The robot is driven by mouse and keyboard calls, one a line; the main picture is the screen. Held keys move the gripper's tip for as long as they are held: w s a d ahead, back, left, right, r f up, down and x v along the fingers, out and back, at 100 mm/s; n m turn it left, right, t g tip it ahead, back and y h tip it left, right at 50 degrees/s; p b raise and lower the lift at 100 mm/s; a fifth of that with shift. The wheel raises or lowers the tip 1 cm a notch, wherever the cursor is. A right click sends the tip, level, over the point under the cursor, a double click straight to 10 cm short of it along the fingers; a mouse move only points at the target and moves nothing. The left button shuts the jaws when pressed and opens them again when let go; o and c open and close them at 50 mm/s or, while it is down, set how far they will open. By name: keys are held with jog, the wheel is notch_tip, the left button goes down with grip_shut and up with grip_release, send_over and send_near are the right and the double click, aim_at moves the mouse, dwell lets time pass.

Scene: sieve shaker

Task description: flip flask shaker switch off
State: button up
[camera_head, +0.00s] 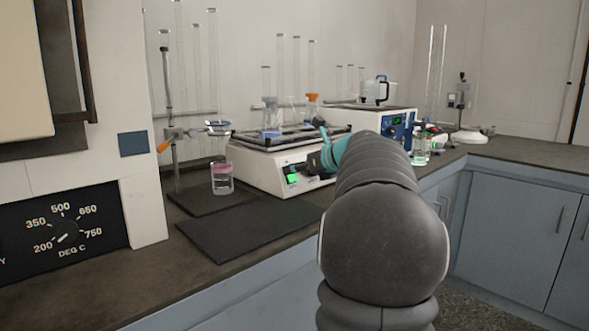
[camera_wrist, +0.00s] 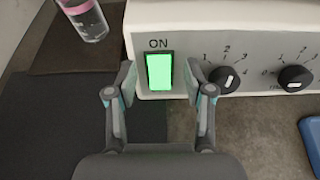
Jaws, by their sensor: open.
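The flask shaker (camera_head: 268,164) is a white box with a dark platform on top that carries flasks. Its front switch (camera_head: 292,179) glows green, and in the wrist view the lit green switch (camera_wrist: 159,72) sits under the word ON. Two dark knobs, one of them the nearer knob (camera_wrist: 223,80), are to its right. My gripper (camera_wrist: 161,82) is open and empty, with its fingertips on either side of the switch in the picture. I cannot tell whether they touch the panel. In the head view my arm hides much of the gripper and the shaker's right front.
A beaker with a pink band (camera_head: 222,178) stands left of the shaker on a dark mat. A second dark mat (camera_head: 245,228) lies bare in front. A clamp stand (camera_head: 173,150) rises at left. A white device with a blue panel (camera_head: 395,128) stands behind my arm.

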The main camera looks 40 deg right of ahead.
jog(key=shift+w+f, duration=0.25)
jog(key=shift+w, duration=0.4)
grip_shut()
jog(key=f+b, duration=0.1)
jog(key=b, duration=0.2)
jog(key=shift+s+t, duration=0.1)
jog(key=shift+t, duration=0.3)
jog(key=t+b, duration=0.1)
jog(key=b, duration=0.4)
jog(key=shift+s+f+t, duration=0.1)
jog(key=shift+s+t, duration=0.05)
jog(key=shift+t, duration=0.15)
jog(key=shift+b, duration=0.8)
jog(key=shift+r+t+b, duration=0.25)
jog(key=shift+t+b, duration=0.25)
jog(key=shift+b, duration=0.15)
jog(key=shift+r, duration=0.1)
